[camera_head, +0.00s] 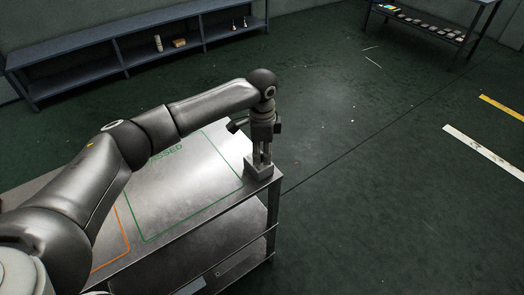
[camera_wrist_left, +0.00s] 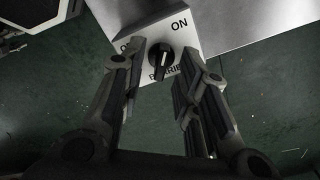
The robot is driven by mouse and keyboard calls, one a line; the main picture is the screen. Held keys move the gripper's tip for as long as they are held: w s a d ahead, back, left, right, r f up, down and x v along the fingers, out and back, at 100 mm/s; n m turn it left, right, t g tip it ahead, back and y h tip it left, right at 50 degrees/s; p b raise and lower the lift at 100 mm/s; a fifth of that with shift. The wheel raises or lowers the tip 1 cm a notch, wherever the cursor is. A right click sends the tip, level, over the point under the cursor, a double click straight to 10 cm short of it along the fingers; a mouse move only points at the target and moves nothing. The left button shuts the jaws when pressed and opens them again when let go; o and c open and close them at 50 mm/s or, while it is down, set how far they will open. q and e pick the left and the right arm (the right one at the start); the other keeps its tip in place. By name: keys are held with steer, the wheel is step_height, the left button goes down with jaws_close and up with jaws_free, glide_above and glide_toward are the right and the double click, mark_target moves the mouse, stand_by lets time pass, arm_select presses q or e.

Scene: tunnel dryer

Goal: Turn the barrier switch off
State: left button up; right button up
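The barrier switch (camera_head: 258,170) is a small light grey box at the right corner of the metal table. In the left wrist view its face (camera_wrist_left: 205,42) shows "ON" at the upper right, a partly hidden "OFF" at the left and a partly covered "BARRIER" label. Its round black knob (camera_wrist_left: 160,57) carries a light pointer mark that seems to lean toward ON. My left gripper (camera_head: 262,158) points down at the box. In the left wrist view the left gripper (camera_wrist_left: 161,68) is open, with its fingers on either side of the knob and apart from it. My right gripper is not in view.
The metal table (camera_head: 190,185) has green and orange outlined areas on top and shelves below. A low shelf unit (camera_head: 130,50) with small items stands along the back wall. Another rack (camera_head: 430,22) stands at the upper right. The floor to the right is clear.

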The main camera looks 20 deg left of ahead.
arm_select(q)
jaws_close()
